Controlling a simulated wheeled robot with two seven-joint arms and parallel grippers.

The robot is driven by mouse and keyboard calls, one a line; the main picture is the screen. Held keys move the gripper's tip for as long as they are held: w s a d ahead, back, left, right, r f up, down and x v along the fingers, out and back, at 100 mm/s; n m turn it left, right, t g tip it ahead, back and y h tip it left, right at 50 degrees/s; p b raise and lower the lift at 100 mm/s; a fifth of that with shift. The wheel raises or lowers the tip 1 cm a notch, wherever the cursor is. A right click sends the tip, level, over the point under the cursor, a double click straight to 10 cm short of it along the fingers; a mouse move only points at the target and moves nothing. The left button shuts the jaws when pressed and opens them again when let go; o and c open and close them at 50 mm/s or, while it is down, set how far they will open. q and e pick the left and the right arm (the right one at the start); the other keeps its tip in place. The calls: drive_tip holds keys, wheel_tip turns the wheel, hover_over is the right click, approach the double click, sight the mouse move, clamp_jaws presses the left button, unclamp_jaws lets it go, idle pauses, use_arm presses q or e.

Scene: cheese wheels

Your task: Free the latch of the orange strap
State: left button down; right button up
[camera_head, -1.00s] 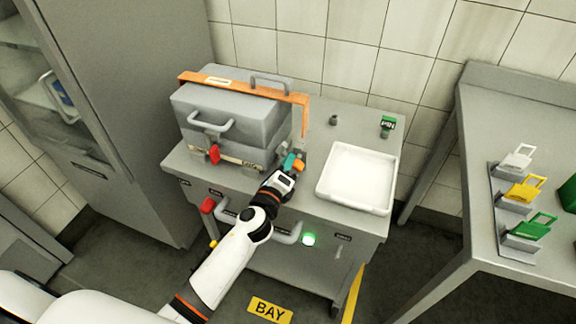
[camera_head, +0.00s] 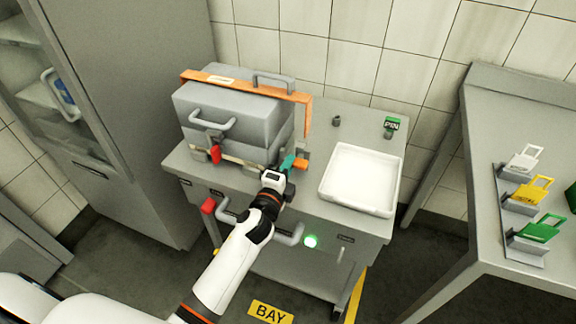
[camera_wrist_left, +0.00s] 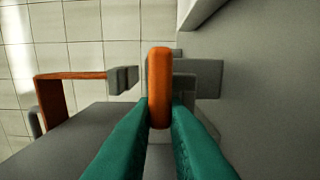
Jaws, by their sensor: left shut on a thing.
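The orange strap (camera_head: 262,89) runs across the top of the grey case (camera_head: 215,125) and bends down at its right end. It also shows at the left of the left wrist view (camera_wrist_left: 72,76). A small orange latch lever (camera_head: 301,165) is at the case's lower right. My left gripper (camera_head: 290,163) has teal fingers and reaches it from the front. In the left wrist view the gripper (camera_wrist_left: 159,112) is shut on the lever (camera_wrist_left: 159,75), which stands upright between the fingertips. Grey latch parts (camera_wrist_left: 195,75) sit behind it. My right gripper is not in view.
A red tab (camera_head: 215,154) hangs at the case's front. A white tray (camera_head: 328,190) lies right of the gripper on the grey cart. A green PIN block (camera_head: 390,127) stands behind the tray. Coloured padlocks (camera_head: 530,190) stand on the right bench.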

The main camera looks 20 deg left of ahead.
use_arm(q)
drive_tip(key=shift+f, duration=0.1)
drive_tip(key=c, duration=1.4)
unclamp_jaws()
drive_tip(key=shift+c, duration=0.2)
drive_tip(key=s+b, duration=0.1)
drive_tip(key=s, duration=1.1)
drive_tip(key=shift+a, duration=0.2)
